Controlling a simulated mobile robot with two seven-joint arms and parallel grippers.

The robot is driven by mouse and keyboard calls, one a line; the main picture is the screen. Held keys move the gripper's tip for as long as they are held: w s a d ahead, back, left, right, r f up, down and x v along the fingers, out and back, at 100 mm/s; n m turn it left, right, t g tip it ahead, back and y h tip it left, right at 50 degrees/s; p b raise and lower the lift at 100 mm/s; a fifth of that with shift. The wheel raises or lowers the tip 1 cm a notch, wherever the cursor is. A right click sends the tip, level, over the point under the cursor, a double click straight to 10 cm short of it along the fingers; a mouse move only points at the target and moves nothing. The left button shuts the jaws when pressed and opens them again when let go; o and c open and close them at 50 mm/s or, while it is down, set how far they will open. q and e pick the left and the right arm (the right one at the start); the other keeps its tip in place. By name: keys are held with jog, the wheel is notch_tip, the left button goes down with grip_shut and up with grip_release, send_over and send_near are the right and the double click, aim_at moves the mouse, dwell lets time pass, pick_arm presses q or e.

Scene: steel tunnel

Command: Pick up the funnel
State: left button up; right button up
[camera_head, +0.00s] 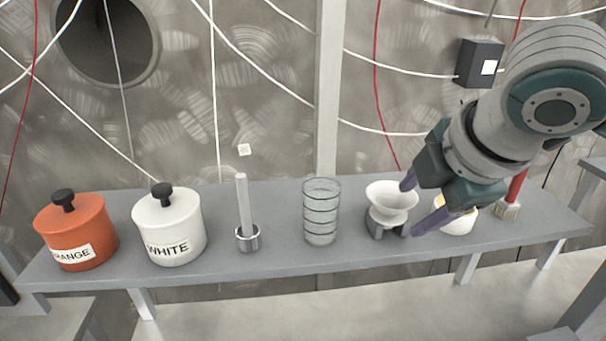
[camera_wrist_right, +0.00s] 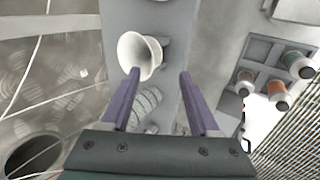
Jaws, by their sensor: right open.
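The white funnel (camera_head: 391,197) sits upright in a small grey stand (camera_head: 376,230) on the long grey shelf, right of the middle. In the right wrist view the funnel (camera_wrist_right: 133,58) shows its wide mouth, just beyond the tip of the left-hand finger. My right gripper (camera_head: 411,210) comes in from the right, with its two purple fingers open beside the funnel. The wrist view shows the open fingers (camera_wrist_right: 159,72) with nothing held between them. Whether a finger touches the funnel I cannot tell. My left gripper is out of view.
A ribbed glass (camera_head: 321,212) stands left of the funnel. A white bowl (camera_head: 460,222) is partly hidden behind my right gripper. Further left are a rod in a metal cup (camera_head: 248,240), a white pot (camera_head: 168,228) and an orange pot (camera_head: 75,228). A red-handled brush (camera_head: 508,207) stands at right.

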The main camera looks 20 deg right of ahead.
aim_at(391, 219)
jog(key=shift+w+r+p+x, duration=0.1)
jog(key=shift+w+p+x, duration=0.15)
jog(key=shift+x, duration=1.35)
jog(key=shift+w+r+p+x, duration=0.15)
jog(key=shift+p+x, duration=0.2)
jog(key=shift+x, duration=1.25)
jog(key=shift+c, duration=0.4)
grip_shut()
